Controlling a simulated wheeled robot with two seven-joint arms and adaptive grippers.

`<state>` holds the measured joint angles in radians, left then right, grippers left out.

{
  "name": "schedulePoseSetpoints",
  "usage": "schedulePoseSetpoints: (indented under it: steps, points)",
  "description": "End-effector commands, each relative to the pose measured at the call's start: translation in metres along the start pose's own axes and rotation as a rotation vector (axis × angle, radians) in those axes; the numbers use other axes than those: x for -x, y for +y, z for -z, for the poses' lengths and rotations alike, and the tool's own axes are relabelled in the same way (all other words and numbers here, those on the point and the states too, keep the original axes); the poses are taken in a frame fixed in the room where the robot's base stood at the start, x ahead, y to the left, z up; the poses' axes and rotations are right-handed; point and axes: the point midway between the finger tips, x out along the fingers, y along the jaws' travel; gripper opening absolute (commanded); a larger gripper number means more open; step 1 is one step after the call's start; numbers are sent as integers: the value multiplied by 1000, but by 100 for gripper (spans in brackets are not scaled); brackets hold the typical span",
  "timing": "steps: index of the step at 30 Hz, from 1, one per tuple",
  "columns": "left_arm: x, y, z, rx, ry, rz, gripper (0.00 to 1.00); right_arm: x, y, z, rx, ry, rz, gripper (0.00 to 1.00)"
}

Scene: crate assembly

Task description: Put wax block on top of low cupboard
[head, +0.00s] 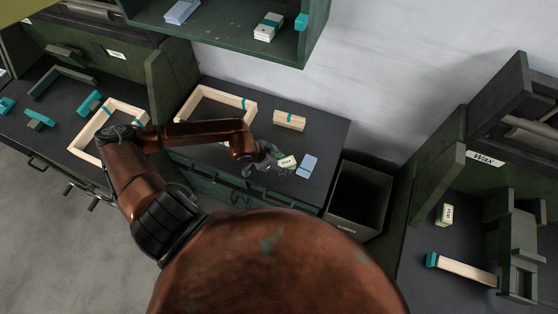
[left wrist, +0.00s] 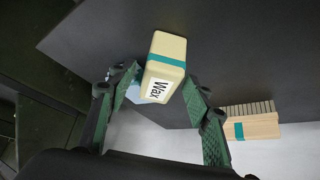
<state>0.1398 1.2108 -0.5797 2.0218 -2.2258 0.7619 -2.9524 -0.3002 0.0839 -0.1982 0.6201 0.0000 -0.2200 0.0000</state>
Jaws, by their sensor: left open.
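A cream wax block (head: 286,161) with a teal band and a "Wax" label is at the dark top of the low cupboard (head: 325,135), near its front edge. My left gripper (head: 272,158) is open beside it in the head view. In the left wrist view, the wax block (left wrist: 166,62) shows between the two spread green fingertips of my left gripper (left wrist: 162,82). I cannot tell whether a finger touches it, or whether it rests fully on the top. A second wax block (head: 445,214) stands on the right bench under a "Wax" sign. My right gripper is not in view.
A light blue block (head: 307,166) lies just right of the wax block. The top's right back corner is clear.

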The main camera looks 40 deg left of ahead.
Motion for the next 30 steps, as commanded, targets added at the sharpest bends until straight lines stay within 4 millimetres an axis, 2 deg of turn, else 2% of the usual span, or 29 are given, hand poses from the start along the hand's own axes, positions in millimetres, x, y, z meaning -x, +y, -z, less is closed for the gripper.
schedulePoseSetpoints:
  steps: [5, 12, 18, 24, 30]
  points:
    - [24, -2, 1, -4, 0, 3, 46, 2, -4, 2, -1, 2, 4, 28]
    - [72, -1, 0, -4, -3, 3, 46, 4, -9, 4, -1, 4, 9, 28]
    - [104, -1, 0, -3, -2, 2, 46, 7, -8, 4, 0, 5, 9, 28]
    - [119, 0, 1, 0, 0, 1, 46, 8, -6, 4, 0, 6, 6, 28]
    - [122, 0, 1, 1, 0, 0, 46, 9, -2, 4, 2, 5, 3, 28]
